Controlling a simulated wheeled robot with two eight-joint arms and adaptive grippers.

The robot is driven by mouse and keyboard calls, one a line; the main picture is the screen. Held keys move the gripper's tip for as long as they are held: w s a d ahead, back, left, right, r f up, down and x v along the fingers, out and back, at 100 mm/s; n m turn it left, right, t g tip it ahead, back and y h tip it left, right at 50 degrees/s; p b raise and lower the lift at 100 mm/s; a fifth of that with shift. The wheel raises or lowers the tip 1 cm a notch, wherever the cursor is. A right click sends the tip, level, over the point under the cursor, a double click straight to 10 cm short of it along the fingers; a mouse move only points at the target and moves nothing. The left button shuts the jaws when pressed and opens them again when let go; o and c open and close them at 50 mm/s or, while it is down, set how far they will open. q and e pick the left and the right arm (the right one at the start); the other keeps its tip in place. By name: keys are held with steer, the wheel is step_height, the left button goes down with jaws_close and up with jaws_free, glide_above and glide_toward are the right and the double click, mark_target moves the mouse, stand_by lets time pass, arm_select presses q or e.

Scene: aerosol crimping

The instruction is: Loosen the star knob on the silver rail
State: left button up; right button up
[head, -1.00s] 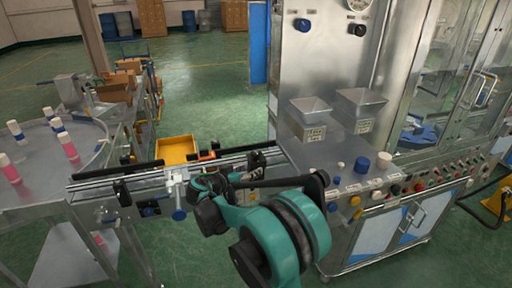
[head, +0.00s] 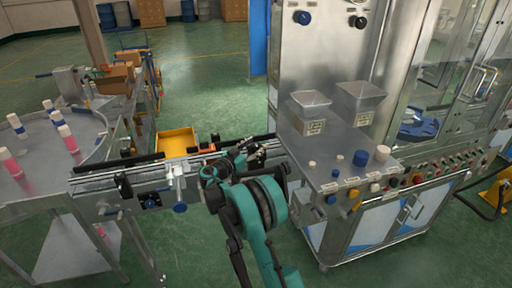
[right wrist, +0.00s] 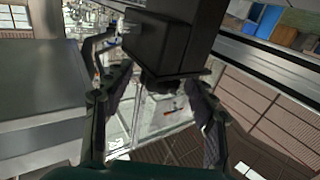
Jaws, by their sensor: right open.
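The silver rail (head: 160,177) of the conveyor runs across the middle of the head view. My right gripper (head: 222,168) is over the rail's right part, partly hidden by my teal arm. In the right wrist view my right gripper (right wrist: 157,88) is open, with one finger on each side of a dark knob-like part (right wrist: 160,84) under a black block (right wrist: 168,42). Its star shape cannot be made out. I cannot tell whether the fingers touch it. My left gripper is not in view.
A yellow bin (head: 176,142) stands behind the rail. A steel machine (head: 335,170) with hoppers and knobs is close on the right. A round table (head: 35,165) with bottles is left.

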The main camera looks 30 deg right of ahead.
steer(key=shift+d, duration=0.25)
steer(key=c, duration=1.2)
steer(key=shift+n+t, duration=0.3)
steer(key=shift+t, duration=0.1)
steer(key=n+t+y+b, duration=0.1)
steer(key=n+t+y, duration=0.1)
steer(key=t, duration=0.1)
steer(key=shift+n+t+y, duration=0.3)
steer(key=shift+n+t, duration=0.1)
steer(key=n+t+y, duration=0.3)
steer(key=shift+s+d+t+y+b, duration=0.1)
steer(key=shift+t+y+b, duration=0.25)
steer(key=shift+t+y, duration=0.05)
steer(key=n+t+y, duration=0.1)
steer(key=n+y, duration=0.1)
steer(key=y, duration=0.1)
steer(key=n+t+y, duration=0.2)
steer(key=n+y, duration=0.1)
steer(key=shift+y+b, duration=0.4)
steer(key=shift+n+y, duration=0.3)
steer(key=o, duration=1.2)
